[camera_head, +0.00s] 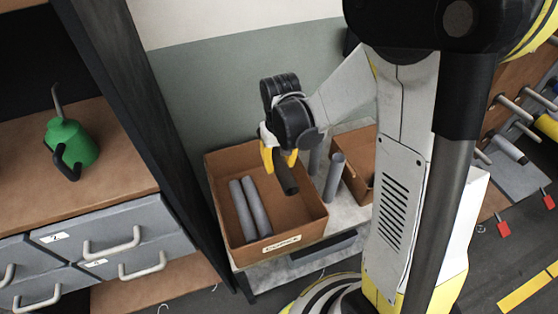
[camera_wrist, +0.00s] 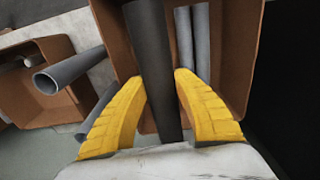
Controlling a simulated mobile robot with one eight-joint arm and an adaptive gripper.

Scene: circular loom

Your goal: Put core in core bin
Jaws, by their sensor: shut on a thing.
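My gripper (camera_head: 279,160) has yellow fingers and is shut on a dark core (camera_head: 287,180), a tube that hangs tilted below the fingers. In the wrist view the fingers (camera_wrist: 160,80) grip the dark core (camera_wrist: 150,45) from both sides. The held core is over the brown open bin (camera_head: 222,215), which has a small label on its front; the lettering is hard to read. Two grey cores (camera_head: 248,208) lie side by side in the left part of this bin. The bin (camera_wrist: 228,60) also shows beneath the core in the wrist view.
Grey tubes (camera_head: 335,175) stand upright just right of the bin. A second brown box (camera_head: 362,190) is behind them, partly hidden by my arm. A dark shelf post (camera_head: 150,120) rises close to the left. A green oil can (camera_head: 72,145) stands on the left shelf.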

